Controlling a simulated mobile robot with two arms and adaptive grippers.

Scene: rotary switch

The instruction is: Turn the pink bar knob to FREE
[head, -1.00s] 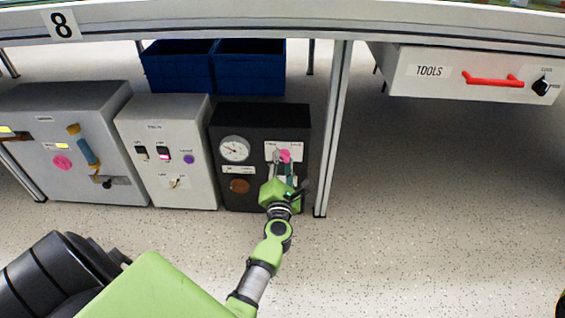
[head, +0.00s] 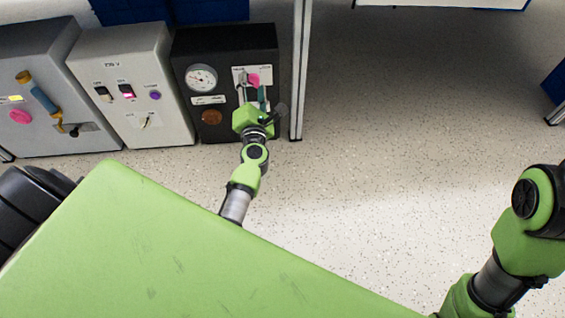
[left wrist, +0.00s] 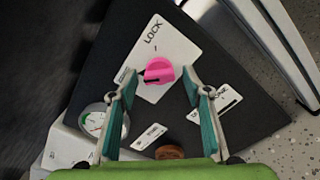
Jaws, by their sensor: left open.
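The pink bar knob (head: 253,80) sits on a white label plate on the front of the black box (head: 186,45). In the left wrist view the knob (left wrist: 159,71) is near the middle, with a dark mark on its left end and the word LOCK on the plate above it; the word FREE cannot be read. My left gripper (head: 252,93) is in front of the box, close to the knob. In the left wrist view its two teal fingers (left wrist: 160,92) are apart, one on each side below the knob, not visibly touching it. My right gripper is not in view.
A round gauge (head: 201,77) and a brown round knob (head: 211,117) are on the same box. A grey box with switches (head: 118,60) stands to its left, and another panel (head: 50,55) beyond. A metal table leg (head: 299,70) stands close on the right.

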